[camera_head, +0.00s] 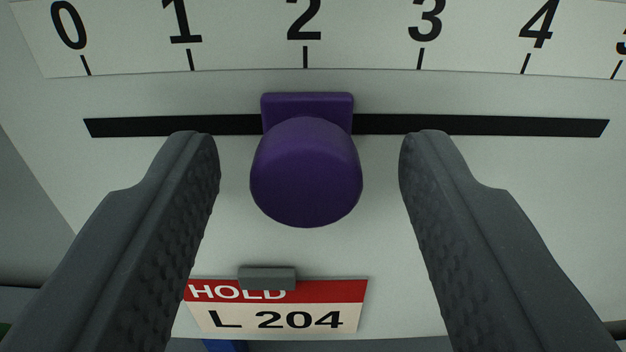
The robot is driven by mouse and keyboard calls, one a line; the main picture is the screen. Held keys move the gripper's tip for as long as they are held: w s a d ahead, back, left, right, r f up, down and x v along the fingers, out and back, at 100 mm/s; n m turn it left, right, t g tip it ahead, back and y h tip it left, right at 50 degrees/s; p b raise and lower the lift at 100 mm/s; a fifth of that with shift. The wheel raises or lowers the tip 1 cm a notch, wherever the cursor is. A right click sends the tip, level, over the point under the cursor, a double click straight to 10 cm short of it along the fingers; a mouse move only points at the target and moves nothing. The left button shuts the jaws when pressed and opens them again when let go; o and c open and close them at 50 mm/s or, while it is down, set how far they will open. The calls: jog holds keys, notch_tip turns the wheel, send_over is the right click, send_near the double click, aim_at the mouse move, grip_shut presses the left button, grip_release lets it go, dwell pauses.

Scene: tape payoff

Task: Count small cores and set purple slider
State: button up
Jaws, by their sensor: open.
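The purple slider (306,172) has a round knob on a square base and sits in a black horizontal slot (480,126). Its base lies just below the mark for 2 on the white number scale (245,52). My gripper (309,140) is open, with one dark finger on each side of the knob. A gap shows between each finger and the knob, so neither touches it. No small cores show in this view.
The slot runs clear to both sides of the slider. A red and cream tag (275,310) reading HOLD and L 204 hangs below the knob under a grey clip (267,278).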

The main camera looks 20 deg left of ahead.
jog(key=shift+s, duration=0.1)
jog(key=b+v, duration=0.2)
jog(key=v, duration=1.1)
jog(key=shift+s+b, duration=0.25)
jog(key=shift+b, duration=0.05)
jog(key=shift+w+d, duration=0.1)
jog(key=w+d+r+h+b, duration=0.2)
jog(key=w+r+h+b, duration=0.3)
jog(key=r, duration=0.5)
jog(key=a+r+m+h+b, duration=0.15)
jog(key=a+r+h, duration=0.25)
jog(key=r, duration=0.7)
jog(key=s+a+r+m+g+y+b, duration=0.1)
jog(key=s+a+r+b, duration=0.1)
jog(key=s+a+r, duration=0.4)
jog(key=s+a+r+m+y+b, duration=0.1)
jog(key=s+a+r+y, duration=0.1)
jog(key=s+a+r, duration=0.4)
jog(key=s+a, duration=0.4)
jog(key=a, duration=0.2)
jog(key=shift+s+a+g+b, duration=0.15)
jog(key=shift+a+g+b, duration=0.05)
jog(key=shift+g+b, duration=0.2)
